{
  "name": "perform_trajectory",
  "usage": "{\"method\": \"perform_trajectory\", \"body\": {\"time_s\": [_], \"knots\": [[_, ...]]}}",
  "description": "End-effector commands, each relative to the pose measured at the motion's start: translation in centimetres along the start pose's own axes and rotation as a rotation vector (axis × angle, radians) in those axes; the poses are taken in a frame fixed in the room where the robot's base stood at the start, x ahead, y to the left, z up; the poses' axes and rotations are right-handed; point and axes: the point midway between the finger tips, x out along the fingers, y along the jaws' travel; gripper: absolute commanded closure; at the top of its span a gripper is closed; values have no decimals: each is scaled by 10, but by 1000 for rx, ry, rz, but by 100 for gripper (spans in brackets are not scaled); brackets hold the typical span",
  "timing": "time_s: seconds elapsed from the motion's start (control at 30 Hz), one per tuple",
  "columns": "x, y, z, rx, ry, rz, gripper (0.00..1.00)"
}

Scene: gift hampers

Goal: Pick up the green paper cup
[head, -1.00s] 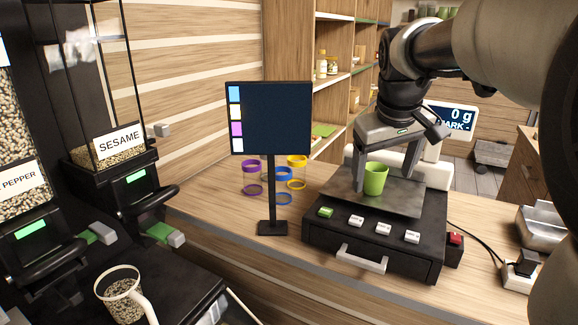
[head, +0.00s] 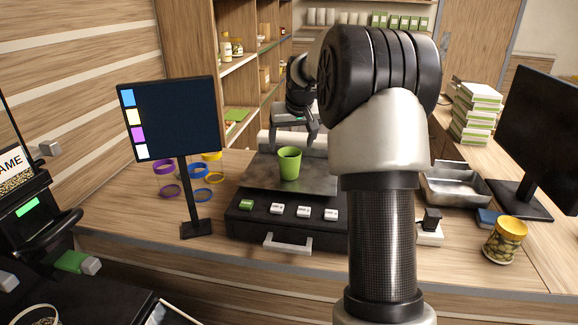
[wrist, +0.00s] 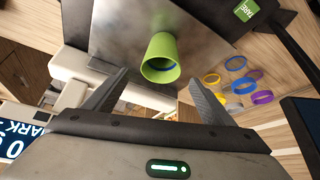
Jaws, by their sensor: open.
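The green paper cup (head: 289,165) stands upright on the metal plate of the scale (head: 318,178) in the head view. My gripper (head: 293,143) is open and empty, behind the cup and a little higher. In the wrist view the cup (wrist: 161,55) lies ahead, its open rim facing the camera. The fingers of my gripper (wrist: 158,78) are spread on either side of the line to the cup, apart from it. Nothing is between the fingers.
A dark screen on a stand (head: 170,118) stands left of the scale, with coloured rings (head: 210,180) behind it. My arm hides part of the scale.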

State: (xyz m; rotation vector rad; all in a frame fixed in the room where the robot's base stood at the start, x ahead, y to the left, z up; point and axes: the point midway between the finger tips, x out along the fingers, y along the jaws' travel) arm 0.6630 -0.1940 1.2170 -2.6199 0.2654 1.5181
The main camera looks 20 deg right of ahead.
Motion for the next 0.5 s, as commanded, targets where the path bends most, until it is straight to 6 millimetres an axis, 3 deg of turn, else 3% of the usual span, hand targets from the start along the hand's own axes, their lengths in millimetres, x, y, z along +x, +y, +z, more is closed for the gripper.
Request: {"method": "perform_trajectory", "body": {"time_s": [0.23,0.5], "knots": [[18,0,2,-1,-2,0,23],[56,-1,5,-2,-1,-1,23]]}}
